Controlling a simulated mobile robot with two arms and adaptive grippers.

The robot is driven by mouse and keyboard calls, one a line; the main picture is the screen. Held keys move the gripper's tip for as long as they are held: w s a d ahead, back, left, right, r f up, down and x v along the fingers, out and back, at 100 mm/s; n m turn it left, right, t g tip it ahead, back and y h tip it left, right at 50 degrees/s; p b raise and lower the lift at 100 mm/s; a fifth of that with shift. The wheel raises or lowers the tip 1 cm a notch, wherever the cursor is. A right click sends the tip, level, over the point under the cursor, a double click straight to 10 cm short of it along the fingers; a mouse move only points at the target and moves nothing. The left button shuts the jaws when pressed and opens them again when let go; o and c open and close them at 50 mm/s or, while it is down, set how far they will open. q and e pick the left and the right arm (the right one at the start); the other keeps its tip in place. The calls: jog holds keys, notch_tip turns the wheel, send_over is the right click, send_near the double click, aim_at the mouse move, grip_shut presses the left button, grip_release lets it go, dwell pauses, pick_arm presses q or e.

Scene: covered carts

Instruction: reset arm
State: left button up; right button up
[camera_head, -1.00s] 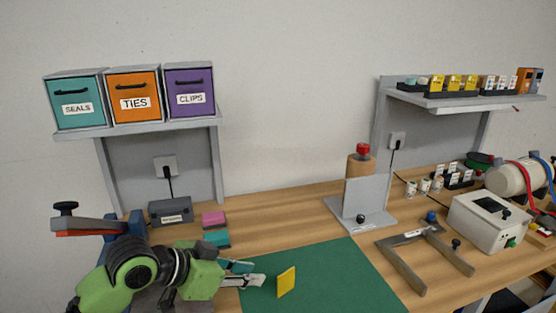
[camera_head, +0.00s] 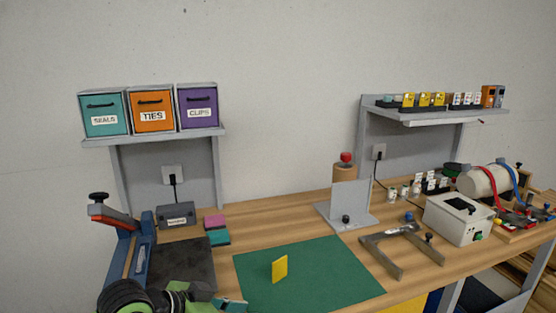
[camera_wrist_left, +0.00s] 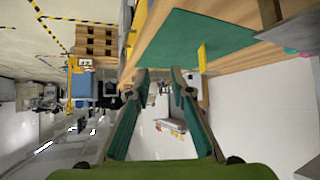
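My left arm shows at the bottom left of the head view, with its gripper (camera_head: 232,305) low at the picture's bottom edge, partly cut off. In the left wrist view the left gripper (camera_wrist_left: 158,85) has its two fingers apart with nothing between them. A yellow block (camera_head: 280,268) stands upright on the green mat (camera_head: 340,272), apart from the gripper. The yellow block also shows in the left wrist view (camera_wrist_left: 202,57), beyond the fingers. My right gripper is in neither view.
A blue-framed press (camera_head: 140,262) stands on the wooden bench at left, close to my left arm. A grey upright plate (camera_head: 350,203), a grey clamp frame (camera_head: 380,252) and a white box (camera_head: 460,218) stand to the right. Drawers (camera_head: 151,110) sit on a shelf above.

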pick_arm(q)
jog(key=s+a+f+n+y, duration=0.3)
jog(key=s+f, duration=0.7)
jog(key=f, duration=0.3)
jog(key=s+a+f+n+g+y, duration=0.2)
jog(key=s+a+f, duration=0.25)
jog(key=s, duration=0.35)
jog(key=s+a+f+n+g+y, duration=0.1)
jog(key=s+a+f+n+y, duration=0.15)
jog(key=s+a, duration=0.5)
jog(key=s+d+f+g, duration=0.1)
jog(key=s+f, duration=0.1)
jog(key=f, duration=1.2)
jog(key=s+d+f, duration=0.1)
jog(key=f, duration=1.3)
jog(key=s+a+f+g, duration=0.1)
jog(key=s+a+f, duration=0.2)
jog(key=s+f, duration=1.2)
jog(key=shift+s+g, duration=0.3)
jog(key=shift+s, duration=0.65)
jog(key=shift+f, duration=0.1)
